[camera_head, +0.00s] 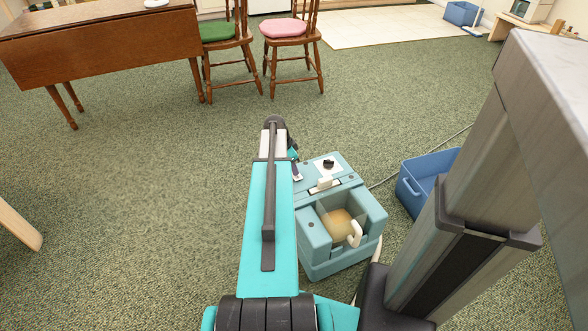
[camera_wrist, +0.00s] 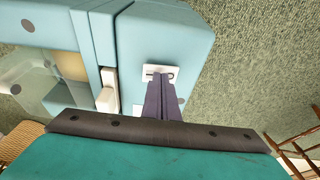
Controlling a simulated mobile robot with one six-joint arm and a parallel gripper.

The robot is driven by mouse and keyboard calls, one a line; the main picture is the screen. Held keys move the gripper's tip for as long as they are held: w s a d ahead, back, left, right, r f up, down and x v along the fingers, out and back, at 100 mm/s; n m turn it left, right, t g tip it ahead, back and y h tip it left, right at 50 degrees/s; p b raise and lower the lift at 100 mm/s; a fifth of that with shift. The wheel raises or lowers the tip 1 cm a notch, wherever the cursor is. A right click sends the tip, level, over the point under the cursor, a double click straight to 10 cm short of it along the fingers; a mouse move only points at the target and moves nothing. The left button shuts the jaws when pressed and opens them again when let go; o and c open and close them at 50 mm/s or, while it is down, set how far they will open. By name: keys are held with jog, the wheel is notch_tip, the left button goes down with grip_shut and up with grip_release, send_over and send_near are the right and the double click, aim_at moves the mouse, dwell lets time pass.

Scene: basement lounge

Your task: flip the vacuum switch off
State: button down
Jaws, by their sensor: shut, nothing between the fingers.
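The vacuum (camera_head: 341,264) is a pale teal box on the carpet, with a clear-covered bay holding something tan. A white switch plate (camera_head: 328,165) with a small dark switch sits on its top, towards the back. In the wrist view the switch plate (camera_wrist: 149,71) shows just beyond my fingertips, partly covered by them. My gripper (camera_wrist: 160,82) has its dark fingers shut together with nothing between them. In the head view my arm hides most of the gripper, left of the plate. I cannot tell whether the fingertips touch the switch or which way it is set.
A blue bin (camera_head: 411,188) stands right of the vacuum, and a thin cable runs behind it. A wooden table (camera_head: 110,40) and two chairs with green (camera_head: 218,31) and pink (camera_head: 286,28) cushions stand at the back. Open carpet lies to the left.

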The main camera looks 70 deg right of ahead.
jog(key=shift+r, duration=0.1)
jog(key=shift+p+v, duration=0.8)
jog(key=shift+v, duration=0.25)
jog(key=w+d+p+v, duration=0.1)
jog(key=d+p+v, duration=0.1)
jog(key=v, duration=0.9)
jog(key=shift+r+p, duration=0.3)
jog(key=shift+p, duration=0.25)
jog(key=shift+d, duration=0.15)
